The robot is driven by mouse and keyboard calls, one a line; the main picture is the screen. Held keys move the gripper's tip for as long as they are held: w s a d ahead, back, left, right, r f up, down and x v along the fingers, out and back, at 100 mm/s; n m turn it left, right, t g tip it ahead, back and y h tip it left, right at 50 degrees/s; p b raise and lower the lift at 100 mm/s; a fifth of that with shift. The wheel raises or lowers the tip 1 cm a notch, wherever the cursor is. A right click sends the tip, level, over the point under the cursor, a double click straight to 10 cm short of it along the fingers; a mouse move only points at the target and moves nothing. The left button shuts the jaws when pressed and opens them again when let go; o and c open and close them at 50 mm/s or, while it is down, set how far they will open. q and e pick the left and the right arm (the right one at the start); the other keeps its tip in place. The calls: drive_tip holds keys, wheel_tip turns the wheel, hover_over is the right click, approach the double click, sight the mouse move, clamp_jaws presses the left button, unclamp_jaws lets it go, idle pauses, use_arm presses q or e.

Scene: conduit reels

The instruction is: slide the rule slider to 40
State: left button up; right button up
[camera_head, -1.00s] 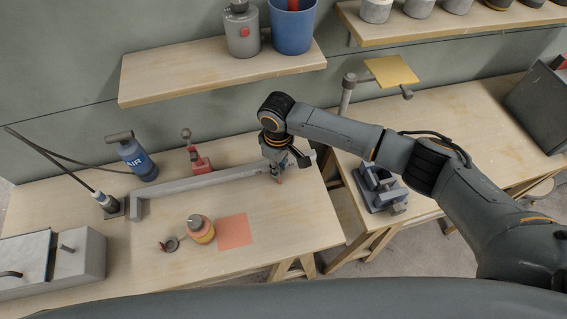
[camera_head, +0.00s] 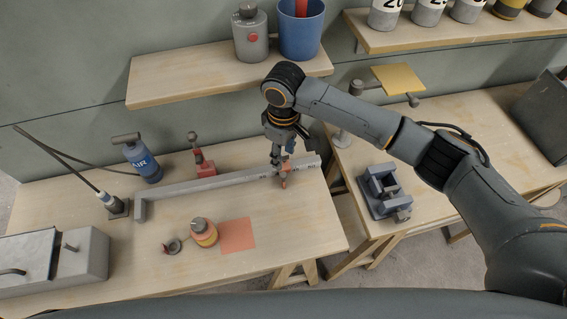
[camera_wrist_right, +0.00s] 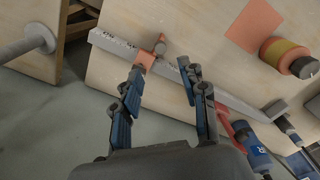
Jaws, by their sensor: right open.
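The rule is a long grey bar (camera_head: 205,186) lying along the left bench, with dark number marks near its right end too small to read surely. It also shows in the wrist view (camera_wrist_right: 232,101). The orange rule slider (camera_head: 284,182) sits on the bar towards its right end, and it shows in the wrist view (camera_wrist_right: 147,59) beyond the fingertips. My right gripper (camera_head: 281,161) is open just above the slider and partly hides it. In the wrist view its fingers (camera_wrist_right: 164,75) are spread and empty, the slider nearer the left fingertip. My left gripper is not in view.
A red clamp-like stand (camera_head: 202,160) and a blue air bottle (camera_head: 143,162) stand behind the bar. A shelf (camera_head: 165,83) hangs above; a vise (camera_head: 383,190) stands right, across a gap.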

drive_tip(key=shift+r, duration=1.7)
